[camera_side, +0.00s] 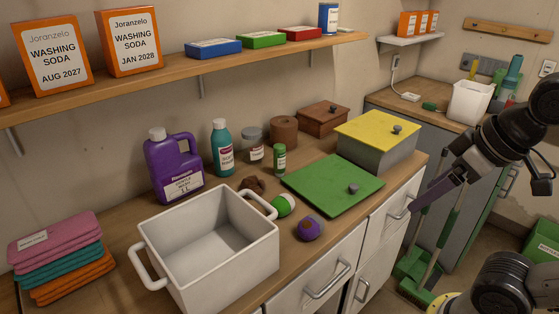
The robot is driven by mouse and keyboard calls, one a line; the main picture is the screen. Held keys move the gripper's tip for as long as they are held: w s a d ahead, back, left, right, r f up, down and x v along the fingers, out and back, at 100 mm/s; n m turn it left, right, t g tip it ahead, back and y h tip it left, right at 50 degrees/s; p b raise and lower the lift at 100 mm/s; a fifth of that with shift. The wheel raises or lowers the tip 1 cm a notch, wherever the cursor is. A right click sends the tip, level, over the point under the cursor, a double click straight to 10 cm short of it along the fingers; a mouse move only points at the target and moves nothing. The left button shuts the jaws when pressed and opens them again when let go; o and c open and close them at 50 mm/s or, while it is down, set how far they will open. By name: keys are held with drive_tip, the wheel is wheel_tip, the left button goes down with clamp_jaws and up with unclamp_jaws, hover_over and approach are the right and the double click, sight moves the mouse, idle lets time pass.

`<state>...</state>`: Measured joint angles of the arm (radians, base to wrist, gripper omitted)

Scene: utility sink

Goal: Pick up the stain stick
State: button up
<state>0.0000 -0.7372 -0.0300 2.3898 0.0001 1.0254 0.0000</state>
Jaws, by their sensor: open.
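A small green tube with a white label (280,159), which looks like the stain stick, stands upright on the wooden counter behind the green lid. Its label is too small to read. My gripper (430,194) is at the right, in front of the counter's right end, well apart from the tube. It is open with nothing seen between its fingers; its fingertips show only partly.
A white two-handled tub (205,255) stands at the front. A green lid (325,185), purple jug (174,165), teal bottle (222,148), grey-lidded jar (252,145), brown roll (284,131), green-white ball (283,205) and purple ball (309,229) surround the tube. A yellow-lidded box (375,158) stands to the right.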

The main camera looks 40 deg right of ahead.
drive_tip(key=w+a+r+m+g+y, duration=0.1)
drive_tip(key=w+a+r+m+y, duration=0.3)
drive_tip(key=w, duration=0.4)
drive_tip(key=m+t+y, duration=0.7)
drive_tip(key=m+y, duration=0.1)
drive_tip(key=m, duration=1.3)
hover_over(279, 160)
drive_tip(key=s, duration=0.5)
drive_tip(key=f, duration=0.2)
drive_tip(key=w+d+f+m+t+h, duration=0.1)
drive_tip(key=w+d+f+m+t, duration=0.15)
drive_tip(key=d+m, duration=0.2)
drive_tip(key=shift+n, duration=0.65)
drive_tip(key=f, duration=1.6)
drive_tip(key=shift+w+a+f, duration=0.25)
drive_tip(key=shift+w, duration=0.05)
drive_tip(key=shift+w+a, duration=0.2)
drive_tip(key=shift+w, duration=0.05)
drive_tip(key=x, duration=0.6)
drive_tip(key=shift+w+a+f, duration=0.1)
drive_tip(key=shift+w+a, duration=0.15)
clamp_jaws()
